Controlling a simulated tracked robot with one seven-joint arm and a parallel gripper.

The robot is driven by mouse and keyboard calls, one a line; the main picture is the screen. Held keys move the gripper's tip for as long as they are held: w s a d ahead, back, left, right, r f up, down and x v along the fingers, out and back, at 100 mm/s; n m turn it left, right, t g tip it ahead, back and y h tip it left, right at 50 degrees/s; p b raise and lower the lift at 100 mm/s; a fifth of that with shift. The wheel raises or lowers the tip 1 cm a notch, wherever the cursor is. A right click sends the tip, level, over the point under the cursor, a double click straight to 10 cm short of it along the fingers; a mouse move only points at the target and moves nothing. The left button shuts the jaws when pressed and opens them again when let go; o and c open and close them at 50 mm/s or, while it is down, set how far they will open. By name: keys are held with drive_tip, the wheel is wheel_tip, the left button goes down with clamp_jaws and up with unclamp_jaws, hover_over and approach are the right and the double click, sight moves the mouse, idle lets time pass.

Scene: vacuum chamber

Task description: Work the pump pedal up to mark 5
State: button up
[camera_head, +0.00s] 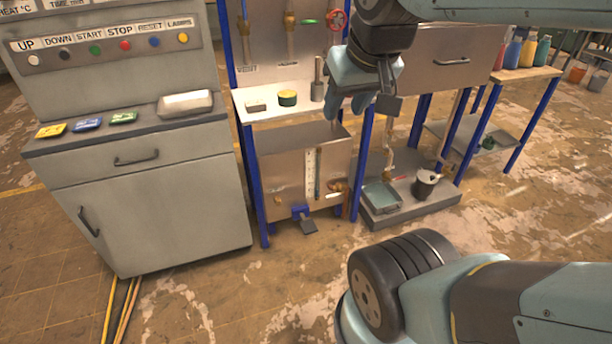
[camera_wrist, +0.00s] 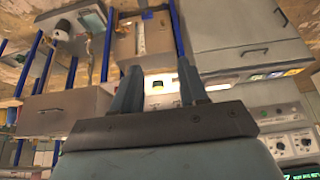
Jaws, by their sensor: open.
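The pump pedal (camera_head: 308,226) is a dark plate on a blue bracket, low on the front of a steel tank (camera_head: 280,165) and just above the floor. A pale upright scale (camera_head: 311,175) with a tube beside it is on the tank front; its marks are too small to read. My gripper (camera_head: 345,106) is open and empty, pointing down above the tank, well above the pedal. The wrist view shows my two fingers (camera_wrist: 158,68) spread apart, with the tank (camera_wrist: 125,48) and scale (camera_wrist: 141,36) beyond them, upside down.
A grey control cabinet (camera_head: 150,190) stands left. A white shelf (camera_head: 265,108) above the tank holds small items. A low platform (camera_head: 410,208) with a tray (camera_head: 382,196) and a dark pot (camera_head: 426,184) is right of the tank. Floor before the pedal is clear.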

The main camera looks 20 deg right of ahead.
clamp_jaws()
idle(1.3)
